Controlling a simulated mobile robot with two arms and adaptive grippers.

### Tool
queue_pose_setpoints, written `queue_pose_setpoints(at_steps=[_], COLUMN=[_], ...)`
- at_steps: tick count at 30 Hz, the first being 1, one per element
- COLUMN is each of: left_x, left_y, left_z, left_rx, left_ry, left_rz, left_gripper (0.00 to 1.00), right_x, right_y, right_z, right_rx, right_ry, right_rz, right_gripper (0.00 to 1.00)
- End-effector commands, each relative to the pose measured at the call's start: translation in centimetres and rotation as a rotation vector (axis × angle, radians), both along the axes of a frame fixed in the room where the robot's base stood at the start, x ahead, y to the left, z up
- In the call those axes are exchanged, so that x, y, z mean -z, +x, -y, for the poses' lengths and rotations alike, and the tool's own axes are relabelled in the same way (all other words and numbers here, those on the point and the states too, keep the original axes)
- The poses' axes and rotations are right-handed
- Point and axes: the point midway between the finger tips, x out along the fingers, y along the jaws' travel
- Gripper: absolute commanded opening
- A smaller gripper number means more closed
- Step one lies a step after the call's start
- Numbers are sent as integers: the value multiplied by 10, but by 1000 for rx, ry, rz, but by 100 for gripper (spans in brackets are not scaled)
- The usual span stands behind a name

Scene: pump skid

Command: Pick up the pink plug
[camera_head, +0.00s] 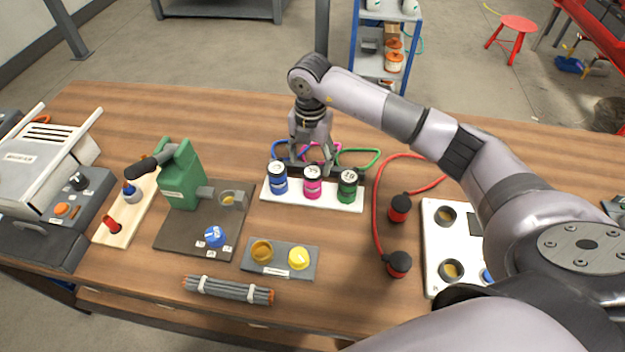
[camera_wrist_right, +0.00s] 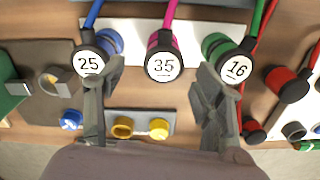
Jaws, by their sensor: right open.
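The pink plug (camera_head: 313,185) stands in the middle of a white rack (camera_head: 329,203), between a blue plug (camera_head: 277,178) and a green plug (camera_head: 347,187). Each has a white round label on top and a cable of its own colour. In the wrist view the pink plug (camera_wrist_right: 163,62) reads 35, the blue plug (camera_wrist_right: 98,54) reads 25 and the green plug (camera_wrist_right: 229,59) reads 16. My right gripper (camera_head: 312,160) is open above and behind the rack. In the wrist view its fingers (camera_wrist_right: 160,90) are apart on either side of the pink plug, holding nothing. My left gripper is not in view.
A red cable with two red-black plugs (camera_head: 398,209) lies right of the rack, beside a white socket panel (camera_head: 434,273). A green pump (camera_head: 182,175) stands left. A grey plate (camera_head: 280,271) with yellow caps and a bundle of grey rods (camera_head: 228,289) lie in front.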

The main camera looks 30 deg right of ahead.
Motion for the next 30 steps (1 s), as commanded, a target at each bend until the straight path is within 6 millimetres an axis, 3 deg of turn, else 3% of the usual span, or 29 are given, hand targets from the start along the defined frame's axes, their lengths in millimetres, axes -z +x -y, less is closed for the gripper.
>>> queue_pose_setpoints(at_steps=[6, 11, 16, 24, 30], left_x=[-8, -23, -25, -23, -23], left_y=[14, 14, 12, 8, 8], left_z=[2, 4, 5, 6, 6], left_rx=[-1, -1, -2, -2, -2], left_ry=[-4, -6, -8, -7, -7], left_rz=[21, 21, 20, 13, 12], left_gripper=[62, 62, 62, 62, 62], right_x=[14, 36, 57, 61, 61], right_y=[-2, -8, -7, -6, -6], right_z=[0, 1, 1, 1, 1], right_rx=[0, 0, -1, -1, -1], right_ry=[-1, -1, -1, -1, -1], right_rz=[-3, -6, -2, -1, 0], right_gripper=[62, 62, 62, 62, 49])
